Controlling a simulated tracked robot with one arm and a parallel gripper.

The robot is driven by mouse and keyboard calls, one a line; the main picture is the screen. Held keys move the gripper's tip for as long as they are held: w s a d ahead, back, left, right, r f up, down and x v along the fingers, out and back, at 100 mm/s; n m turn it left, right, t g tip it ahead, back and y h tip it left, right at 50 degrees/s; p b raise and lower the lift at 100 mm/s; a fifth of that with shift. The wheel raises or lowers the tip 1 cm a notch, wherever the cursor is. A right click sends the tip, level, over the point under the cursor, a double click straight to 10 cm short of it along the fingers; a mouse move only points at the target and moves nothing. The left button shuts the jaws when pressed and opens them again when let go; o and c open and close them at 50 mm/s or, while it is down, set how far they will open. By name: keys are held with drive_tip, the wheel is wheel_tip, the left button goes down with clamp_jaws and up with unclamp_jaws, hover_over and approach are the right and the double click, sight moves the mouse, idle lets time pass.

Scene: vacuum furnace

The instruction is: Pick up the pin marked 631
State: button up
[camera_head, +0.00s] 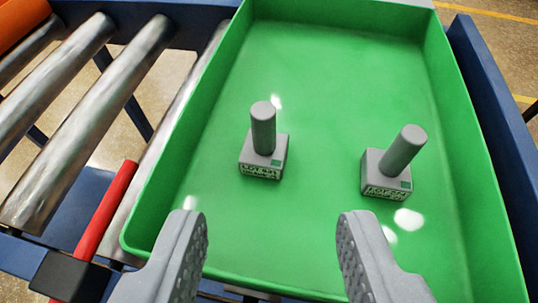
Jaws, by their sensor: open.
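Two grey pins stand upright in a green tray (330,60). Each has a square block base and a round post on top. The left pin (263,145) stands left of the tray's middle. The right pin (393,168) stands nearer the right wall. Each base has a label on its front with a small green square, but the writing is too small to read, so I cannot tell which is marked 631. My gripper (273,228) is open and empty, its two ridged fingers apart at the bottom of the picture, nearer the camera than both pins.
Metal rollers (95,120) on a blue frame lie left of the tray, with a red bar (105,210) beside the tray's left wall. A blue rail (490,110) runs along the right. The tray floor around and between the pins is clear.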

sight(264, 123)
drive_tip(key=x, duration=0.6)
drive_tip(key=shift+w+f, duration=0.25)
drive_tip(key=shift+w, duration=0.1)
drive_tip(key=shift+a+r+b+x, duration=0.15)
drive_tip(key=shift+b+x, duration=0.1)
drive_tip(key=shift+x, duration=1.3)
drive_tip(key=shift+a+r+b+x, duration=0.1)
drive_tip(key=shift+b+x, duration=0.1)
drive_tip(key=shift+x, duration=1.3)
drive_tip(key=shift+w, duration=0.15)
clamp_jaws()
